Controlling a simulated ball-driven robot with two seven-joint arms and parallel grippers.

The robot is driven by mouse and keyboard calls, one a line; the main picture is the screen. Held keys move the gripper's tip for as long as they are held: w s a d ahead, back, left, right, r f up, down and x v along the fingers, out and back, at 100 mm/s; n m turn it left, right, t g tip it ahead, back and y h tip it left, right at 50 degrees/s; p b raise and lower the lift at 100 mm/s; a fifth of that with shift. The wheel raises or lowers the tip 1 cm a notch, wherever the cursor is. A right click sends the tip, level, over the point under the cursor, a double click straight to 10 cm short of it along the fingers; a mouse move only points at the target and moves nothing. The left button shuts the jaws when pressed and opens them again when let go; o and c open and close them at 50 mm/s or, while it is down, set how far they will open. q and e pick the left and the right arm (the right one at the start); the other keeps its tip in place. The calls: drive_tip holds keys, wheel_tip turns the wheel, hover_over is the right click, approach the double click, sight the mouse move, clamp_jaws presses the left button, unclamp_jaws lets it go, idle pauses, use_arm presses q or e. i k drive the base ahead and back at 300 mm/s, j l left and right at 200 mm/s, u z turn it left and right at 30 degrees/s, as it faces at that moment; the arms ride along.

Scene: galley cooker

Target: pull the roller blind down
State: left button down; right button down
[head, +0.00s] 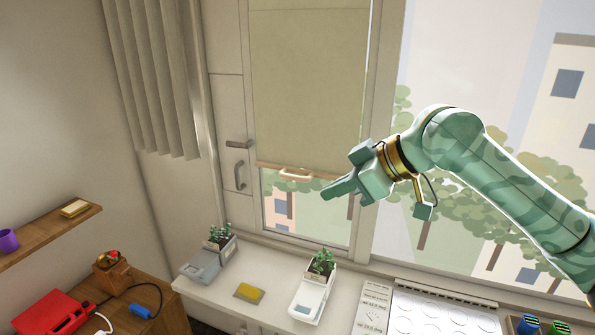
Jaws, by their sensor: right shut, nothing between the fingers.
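The beige roller blind (310,90) hangs over the left window pane, and its lower edge is well below the middle of the pane. A light pull handle (296,174) sits at the blind's lower edge. My right gripper (328,194) is shut and empty, just right of the handle and slightly lower in the picture. It appears apart from the handle, though the depth between them is hard to judge. My left gripper is not in view.
A wooden shelf (45,232) and a red item (52,313) are at the left. A grey curtain (155,80) hangs beside the window.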

sight(307, 67)
drive_tip(key=i, duration=1.5)
